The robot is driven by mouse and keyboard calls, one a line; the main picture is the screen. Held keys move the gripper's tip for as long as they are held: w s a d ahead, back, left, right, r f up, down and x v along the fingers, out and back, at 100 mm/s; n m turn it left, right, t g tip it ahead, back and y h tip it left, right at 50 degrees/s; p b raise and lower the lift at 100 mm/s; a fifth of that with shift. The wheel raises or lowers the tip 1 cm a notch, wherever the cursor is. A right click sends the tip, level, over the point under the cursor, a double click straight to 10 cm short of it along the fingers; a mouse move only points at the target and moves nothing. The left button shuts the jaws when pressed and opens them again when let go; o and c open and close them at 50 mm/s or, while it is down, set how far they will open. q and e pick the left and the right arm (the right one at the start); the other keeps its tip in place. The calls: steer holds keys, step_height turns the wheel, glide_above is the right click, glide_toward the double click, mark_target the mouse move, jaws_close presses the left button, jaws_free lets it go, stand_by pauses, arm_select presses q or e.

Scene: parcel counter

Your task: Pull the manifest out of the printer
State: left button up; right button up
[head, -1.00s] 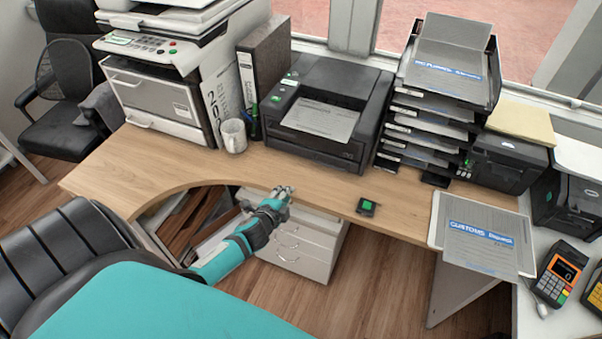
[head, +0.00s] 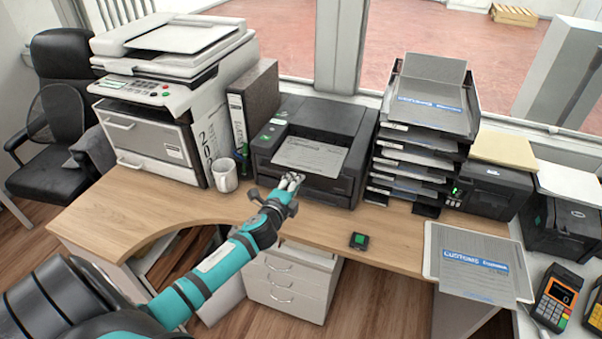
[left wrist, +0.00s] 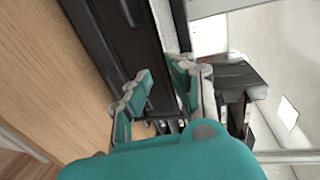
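The black printer (head: 332,118) stands at the back of the wooden desk. The manifest, a pale grey printed sheet (head: 311,157), lies sloping out of its front slot. My left gripper (head: 293,181) is just in front of the printer, close to the sheet's near edge and apart from it as far as I can tell. In the left wrist view my gripper's fingers (left wrist: 158,90) stand apart with nothing between them. The printer's dark front edge (left wrist: 112,45) runs beside them there. My right gripper is not in view.
A black tray stack (head: 415,155) stands right of the printer. A white mug (head: 224,176), a binder (head: 253,108) and a large copier (head: 160,110) are to its left. A small device with a green button (head: 359,241) and a customs sheet (head: 475,262) lie on the right.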

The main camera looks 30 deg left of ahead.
mark_target(303, 169)
arm_select(q)
steer(key=shift+r+b+x, duration=0.2)
steer(key=shift+x, duration=0.8)
steer(key=shift+r+b+x, duration=0.15)
steer(key=shift+x, duration=0.8)
steer(key=shift+r+b+x, duration=0.2)
steer(key=shift+x, duration=0.8)
steer(key=shift+w+a, duration=0.1)
jaws_close()
